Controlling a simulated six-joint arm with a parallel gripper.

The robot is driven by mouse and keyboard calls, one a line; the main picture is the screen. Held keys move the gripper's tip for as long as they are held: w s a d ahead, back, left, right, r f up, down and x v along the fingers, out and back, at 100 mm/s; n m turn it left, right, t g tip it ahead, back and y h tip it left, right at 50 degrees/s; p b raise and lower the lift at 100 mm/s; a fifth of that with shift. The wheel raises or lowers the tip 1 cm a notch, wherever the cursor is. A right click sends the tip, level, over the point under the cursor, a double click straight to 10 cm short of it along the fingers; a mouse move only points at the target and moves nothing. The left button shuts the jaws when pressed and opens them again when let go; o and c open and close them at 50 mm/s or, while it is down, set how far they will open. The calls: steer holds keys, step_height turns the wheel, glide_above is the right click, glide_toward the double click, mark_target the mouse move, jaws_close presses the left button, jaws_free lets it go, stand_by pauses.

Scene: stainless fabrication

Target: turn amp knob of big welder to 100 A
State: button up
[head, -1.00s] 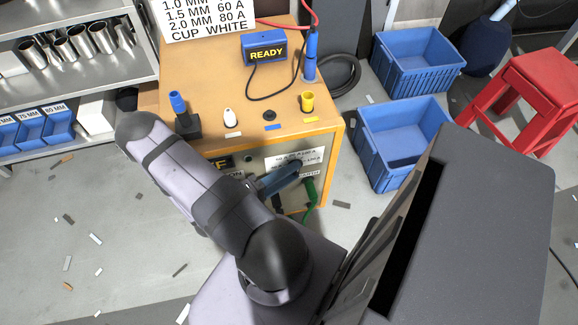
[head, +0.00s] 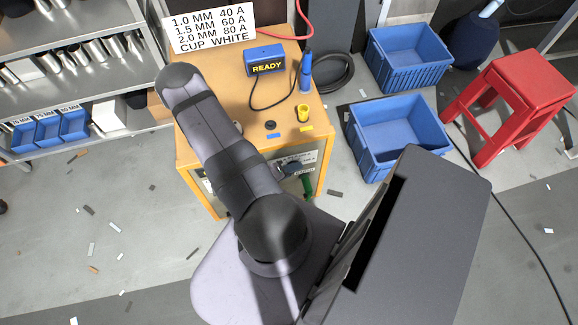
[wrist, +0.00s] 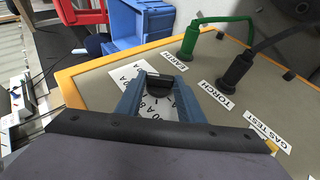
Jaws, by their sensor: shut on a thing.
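The big welder's grey front panel (wrist: 218,68) fills the middle and right of the wrist view, framed in orange. The black amp knob (wrist: 158,84) sits on a white dial label (wrist: 122,72) with black numbers. My gripper (wrist: 159,92) has its two blue fingers shut on the knob, one on each side. The fingers hide part of the scale, and I cannot tell the setting the knob points to. In the head view the knob is hidden.
A green plug (wrist: 188,42) at EARTH and a black plug (wrist: 236,70) at TORCH stick out beside the knob, with cables. Blue crates (head: 400,140) and a red stool (head: 520,85) stand right.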

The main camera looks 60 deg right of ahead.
stand_by(0.4)
steer(key=o, duration=1.1)
steer(key=shift+c, duration=0.2)
steer(key=p+v, duration=0.1)
steer(key=v, duration=0.6)
steer(key=shift+r, duration=0.2)
